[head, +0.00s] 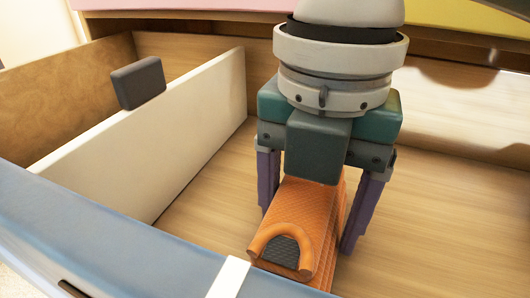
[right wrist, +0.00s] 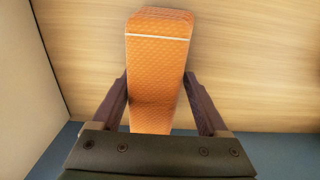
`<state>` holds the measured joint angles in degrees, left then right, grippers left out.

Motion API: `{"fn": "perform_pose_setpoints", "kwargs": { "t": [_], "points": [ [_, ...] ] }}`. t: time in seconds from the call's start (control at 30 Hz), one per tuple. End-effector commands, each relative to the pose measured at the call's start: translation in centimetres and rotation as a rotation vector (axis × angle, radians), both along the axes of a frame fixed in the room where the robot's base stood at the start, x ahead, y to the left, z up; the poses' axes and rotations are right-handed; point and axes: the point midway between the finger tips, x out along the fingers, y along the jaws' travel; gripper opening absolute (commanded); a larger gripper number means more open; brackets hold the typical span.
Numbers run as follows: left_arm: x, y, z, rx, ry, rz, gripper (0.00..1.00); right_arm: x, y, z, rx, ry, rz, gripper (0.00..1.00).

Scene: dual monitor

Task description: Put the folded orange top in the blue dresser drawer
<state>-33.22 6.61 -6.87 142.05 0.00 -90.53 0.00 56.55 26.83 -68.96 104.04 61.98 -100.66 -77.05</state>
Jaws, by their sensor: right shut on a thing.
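The folded orange top (head: 300,215) is a thick textured bundle with a rounded neck opening and a dark patch at its near end. It is inside the blue dresser drawer (head: 130,240), over the right compartment's wooden floor and close behind the blue front. My right gripper (head: 308,222) comes down from above, with one purple finger on each side of the top, shut on it. The right wrist view also shows the top (right wrist: 158,70) between the fingers (right wrist: 156,95). I cannot tell whether its underside touches the floor. My left gripper is not in view.
A cream divider (head: 170,140) splits the drawer, with a dark grey block (head: 137,83) at its upper edge. The drawer's wooden floor (head: 430,220) is bare to the right of the top. Pink (head: 190,4) and yellow (head: 470,18) drawer fronts are above at the back.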

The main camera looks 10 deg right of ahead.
Motion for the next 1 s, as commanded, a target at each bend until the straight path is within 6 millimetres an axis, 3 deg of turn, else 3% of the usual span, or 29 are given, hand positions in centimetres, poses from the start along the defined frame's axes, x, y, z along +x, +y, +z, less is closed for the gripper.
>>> {"fn": "perform_pose_setpoints", "kwargs": {
  "t": [0.2, 0.23, 0.4, 0.77, 1.0],
  "points": [
    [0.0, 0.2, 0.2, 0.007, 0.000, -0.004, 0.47, 0.0, 0.0, -0.1, 0.000, 0.000, 0.000, 0.13],
    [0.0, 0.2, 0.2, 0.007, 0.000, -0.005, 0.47, 0.0, 0.0, -0.2, -0.001, -0.001, 0.000, 0.78],
    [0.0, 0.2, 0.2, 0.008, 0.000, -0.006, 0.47, 0.0, 0.0, -0.2, -0.001, -0.001, 0.000, 0.97],
    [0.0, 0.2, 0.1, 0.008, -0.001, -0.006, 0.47, 0.0, 0.0, 0.1, 0.000, -0.001, 0.001, 1.00],
    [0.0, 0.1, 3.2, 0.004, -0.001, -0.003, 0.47, 0.0, 0.0, 3.5, -0.001, -0.001, 0.000, 1.00]
  ]
}}
